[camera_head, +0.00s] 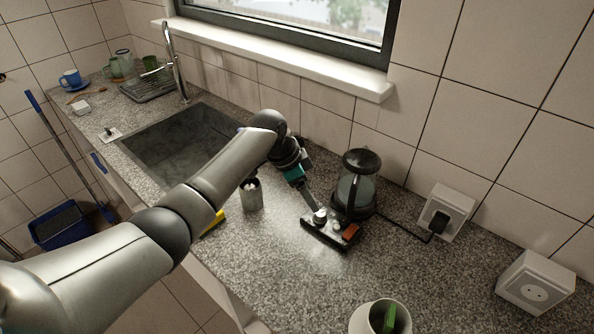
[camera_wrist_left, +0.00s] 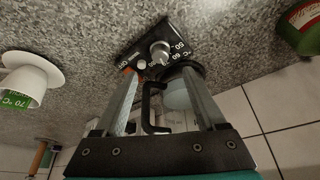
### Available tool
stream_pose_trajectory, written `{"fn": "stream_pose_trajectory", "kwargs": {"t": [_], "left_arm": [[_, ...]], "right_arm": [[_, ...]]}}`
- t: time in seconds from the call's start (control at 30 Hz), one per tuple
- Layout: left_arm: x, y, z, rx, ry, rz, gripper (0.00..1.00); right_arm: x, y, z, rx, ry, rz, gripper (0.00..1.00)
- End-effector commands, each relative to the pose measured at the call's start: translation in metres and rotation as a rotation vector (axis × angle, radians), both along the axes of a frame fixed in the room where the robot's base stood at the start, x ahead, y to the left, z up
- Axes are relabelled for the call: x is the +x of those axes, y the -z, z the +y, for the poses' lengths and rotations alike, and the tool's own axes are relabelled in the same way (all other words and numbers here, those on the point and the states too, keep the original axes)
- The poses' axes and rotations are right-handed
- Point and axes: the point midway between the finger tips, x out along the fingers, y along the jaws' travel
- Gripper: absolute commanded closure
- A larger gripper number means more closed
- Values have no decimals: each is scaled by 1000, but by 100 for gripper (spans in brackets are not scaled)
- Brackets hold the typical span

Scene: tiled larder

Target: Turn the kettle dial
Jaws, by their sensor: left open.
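The kettle (camera_head: 356,187), with dark lid and glass body, stands on the counter. Its black control panel (camera_head: 325,236) lies in front, with an orange switch (camera_head: 350,231) and light knobs. In the left wrist view the silver dial (camera_wrist_left: 159,53) stands on the panel (camera_wrist_left: 150,37) beside printed temperature numbers. My left gripper (camera_wrist_left: 160,73) is open, its fingers pointing toward the dial. In the head view the gripper (camera_head: 316,208) is low over the panel, close to the dial; contact cannot be told. The kettle's black handle (camera_wrist_left: 149,108) shows beyond the fingers. My right gripper is not in view.
A white cup (camera_head: 362,318) with a green tag stands at the front; the tag (camera_wrist_left: 15,99) reads 70 °C in the wrist view. A grey canister (camera_head: 252,196) stands left of the kettle. A plug (camera_head: 438,222) sits in the wall socket.

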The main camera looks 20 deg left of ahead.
Motion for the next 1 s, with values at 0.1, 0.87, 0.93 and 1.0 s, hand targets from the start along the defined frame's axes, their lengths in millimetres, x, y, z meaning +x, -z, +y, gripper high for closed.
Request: {"fn": "stream_pose_trajectory", "kwargs": {"t": [0.1, 0.87, 0.93, 1.0], "left_arm": [[-4, -23, 8, 2, 0, -3, 27], [-15, -66, 23, 0, 0, 0, 27], [-15, -66, 23, 0, 0, 0, 27], [-15, -66, 23, 0, 0, 1, 27]], "right_arm": [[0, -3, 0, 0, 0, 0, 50], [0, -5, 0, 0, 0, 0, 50], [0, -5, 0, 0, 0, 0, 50], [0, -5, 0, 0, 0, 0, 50]]}}
